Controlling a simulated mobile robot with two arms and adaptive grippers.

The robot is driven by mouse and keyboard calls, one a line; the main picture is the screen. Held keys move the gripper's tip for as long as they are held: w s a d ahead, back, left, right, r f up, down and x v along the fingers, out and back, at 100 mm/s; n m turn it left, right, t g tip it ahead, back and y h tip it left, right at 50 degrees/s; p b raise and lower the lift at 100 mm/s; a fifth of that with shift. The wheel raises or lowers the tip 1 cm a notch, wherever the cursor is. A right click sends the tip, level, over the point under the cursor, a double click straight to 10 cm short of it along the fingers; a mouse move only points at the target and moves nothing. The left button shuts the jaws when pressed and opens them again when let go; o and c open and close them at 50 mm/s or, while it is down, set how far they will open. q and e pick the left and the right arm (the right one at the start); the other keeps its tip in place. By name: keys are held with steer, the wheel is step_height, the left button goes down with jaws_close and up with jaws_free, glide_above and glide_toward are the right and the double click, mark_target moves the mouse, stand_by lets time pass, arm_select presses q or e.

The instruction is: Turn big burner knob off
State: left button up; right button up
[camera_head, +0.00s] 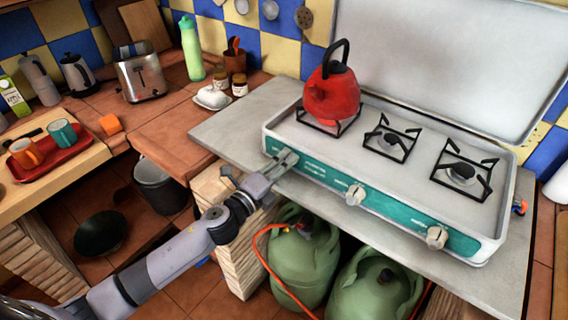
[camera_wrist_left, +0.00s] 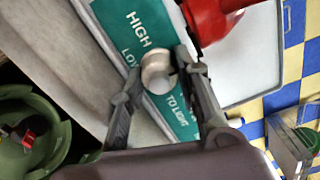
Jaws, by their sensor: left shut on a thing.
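The white stove (camera_head: 391,199) has a green front panel (camera_head: 318,173) with knobs along it. My left gripper (camera_head: 283,160) is at the panel's left end, in front of the leftmost knob, which it mostly hides in the head view. In the left wrist view the round pale burner knob (camera_wrist_left: 156,72) sits between the fingers of my left gripper (camera_wrist_left: 158,78), which is shut on it. "HIGH" and "LOW" are printed beside the knob. The middle knob (camera_head: 355,194) and right knob (camera_head: 437,236) stand free. My right gripper is not in view.
A red kettle (camera_head: 332,98) stands on the left burner, above the gripped knob. The middle burner (camera_head: 390,140) and right burner (camera_head: 463,174) are bare. Green gas bottles (camera_head: 302,262) with an orange hose stand below the counter. The grey counter (camera_head: 232,126) left of the stove is clear.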

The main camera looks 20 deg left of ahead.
arm_select(q)
steer(key=shift+f, duration=0.1)
stand_by(0.3)
steer(key=o, duration=1.2)
steer(key=shift+c, duration=0.2)
